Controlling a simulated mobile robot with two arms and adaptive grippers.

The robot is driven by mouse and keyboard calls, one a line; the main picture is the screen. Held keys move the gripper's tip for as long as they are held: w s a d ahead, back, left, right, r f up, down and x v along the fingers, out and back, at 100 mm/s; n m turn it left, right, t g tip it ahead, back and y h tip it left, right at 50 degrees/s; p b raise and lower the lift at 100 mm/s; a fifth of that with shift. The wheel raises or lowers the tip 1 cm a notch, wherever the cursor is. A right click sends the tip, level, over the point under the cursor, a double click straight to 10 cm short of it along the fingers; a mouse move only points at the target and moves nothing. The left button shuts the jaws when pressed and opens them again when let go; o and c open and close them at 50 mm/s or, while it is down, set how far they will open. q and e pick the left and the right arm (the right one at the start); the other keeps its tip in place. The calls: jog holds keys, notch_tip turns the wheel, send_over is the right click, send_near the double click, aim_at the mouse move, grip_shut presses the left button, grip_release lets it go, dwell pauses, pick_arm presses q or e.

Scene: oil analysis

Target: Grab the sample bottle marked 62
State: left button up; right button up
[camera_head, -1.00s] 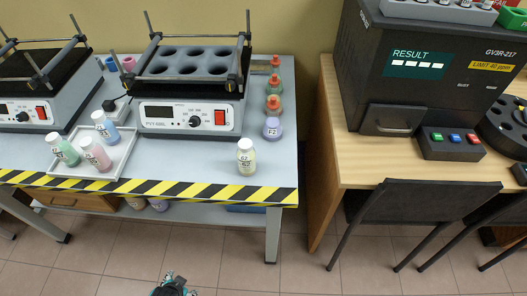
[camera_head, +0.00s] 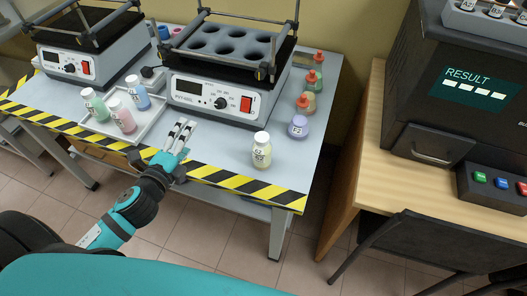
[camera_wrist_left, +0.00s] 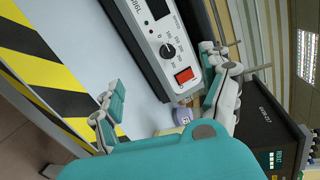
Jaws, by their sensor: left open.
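The sample bottle marked 62 (camera_head: 262,152) has a white cap and pale yellow contents. It stands upright near the front right corner of the grey table, behind the striped edge. My left gripper (camera_head: 184,126) is open and empty over the table's front edge, to the left of the bottle and apart from it. In the left wrist view its two fingers (camera_wrist_left: 162,88) are spread wide. My right gripper is not in view.
A shaker (camera_head: 219,98) stands behind my left gripper. A white tray (camera_head: 152,122) with three bottles is to the left. The table between gripper and bottle is clear.

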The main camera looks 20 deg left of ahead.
pick_arm(q)
jog(key=w+d+r+m+h, duration=0.1)
jog(key=d+r+m+h, duration=0.4)
jog(key=m, duration=0.6)
jog(key=m+g+h, duration=0.6)
jog(key=m+g, duration=0.1)
jog(key=m, duration=0.8)
send_near(253, 152)
jog(key=p+x, duration=0.2)
jog(key=x, duration=0.5)
jog(key=shift+w+f, duration=0.3)
jog(key=shift+p+x, duration=0.5)
jog(key=shift+x, duration=2.4)
jog(key=shift+s+a+f, duration=0.1)
jog(key=shift+f, duration=0.1)
jog(key=c, duration=1.4)
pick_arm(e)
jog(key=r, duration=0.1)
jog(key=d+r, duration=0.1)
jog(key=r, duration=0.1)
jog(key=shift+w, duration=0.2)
pick_arm(q)
jog(key=shift+r, duration=0.1)
